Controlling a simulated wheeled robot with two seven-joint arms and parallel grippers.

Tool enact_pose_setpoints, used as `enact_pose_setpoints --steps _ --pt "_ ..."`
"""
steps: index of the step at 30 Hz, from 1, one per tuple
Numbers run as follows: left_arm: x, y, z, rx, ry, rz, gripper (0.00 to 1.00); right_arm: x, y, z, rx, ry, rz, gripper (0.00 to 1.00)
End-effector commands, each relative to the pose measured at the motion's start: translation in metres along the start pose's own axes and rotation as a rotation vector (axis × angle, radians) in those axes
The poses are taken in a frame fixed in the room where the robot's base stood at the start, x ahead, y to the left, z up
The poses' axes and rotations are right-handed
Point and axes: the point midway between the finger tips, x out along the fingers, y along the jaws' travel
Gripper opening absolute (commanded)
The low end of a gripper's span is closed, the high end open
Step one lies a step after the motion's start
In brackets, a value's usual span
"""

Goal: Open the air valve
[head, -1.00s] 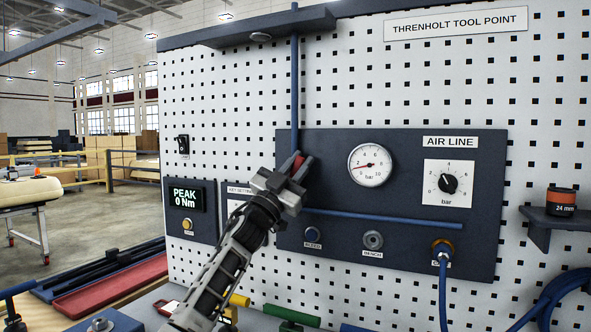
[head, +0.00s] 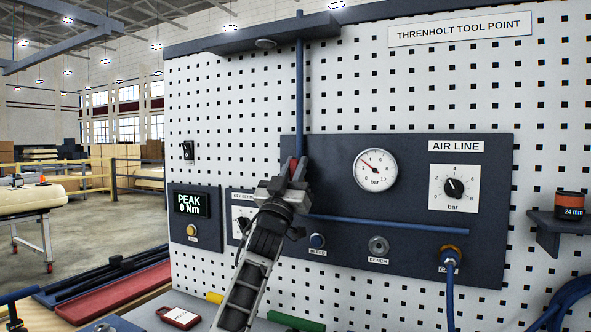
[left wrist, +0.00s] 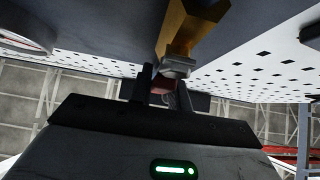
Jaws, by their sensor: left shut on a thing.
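The air valve's red handle (head: 293,166) shows between the fingers of my left gripper (head: 296,168), below the vertical blue pipe (head: 299,90) on the dark air panel. My left gripper is shut on this handle. The left wrist view shows the red handle (left wrist: 161,87) between the dark fingers (left wrist: 163,86), beside a grey nut (left wrist: 177,67) and a brass body (left wrist: 190,30). Much of the valve is hidden by the gripper in the head view. The round pressure gauge's (head: 375,170) red needle points up and left. My right gripper is in neither view.
The air line regulator knob (head: 454,188) is right of the gauge. Below are a bleed button (head: 317,240), bench port (head: 378,245) and a hose (head: 450,295). A red-edged card (head: 179,317) and green-handled tool (head: 295,322) lie on the bench.

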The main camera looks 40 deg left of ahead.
Motion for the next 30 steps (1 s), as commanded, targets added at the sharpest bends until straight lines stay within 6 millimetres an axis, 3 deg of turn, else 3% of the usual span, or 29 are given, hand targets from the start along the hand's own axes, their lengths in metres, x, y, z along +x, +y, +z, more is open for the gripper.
enact_pose_setpoints --steps 6,7,9,20,23,30 --pt "-0.001 0.0 0.001 -0.012 -0.003 -0.002 0.0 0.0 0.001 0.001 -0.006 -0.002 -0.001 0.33" --pt "-0.001 0.0 0.001 -0.012 -0.003 -0.002 0.27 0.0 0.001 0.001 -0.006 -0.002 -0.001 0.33" --pt "-0.001 0.0 0.001 -0.011 -0.003 -0.002 0.4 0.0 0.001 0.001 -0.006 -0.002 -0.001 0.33" --pt "-0.007 0.0 0.002 -0.005 -0.003 -0.001 0.4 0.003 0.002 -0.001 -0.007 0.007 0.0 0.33" --pt "-0.021 0.0 0.004 -0.005 -0.004 0.0 0.4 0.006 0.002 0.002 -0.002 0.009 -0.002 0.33" --pt "-0.078 0.0 0.004 -0.006 -0.004 0.001 0.4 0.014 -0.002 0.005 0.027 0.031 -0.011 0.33"
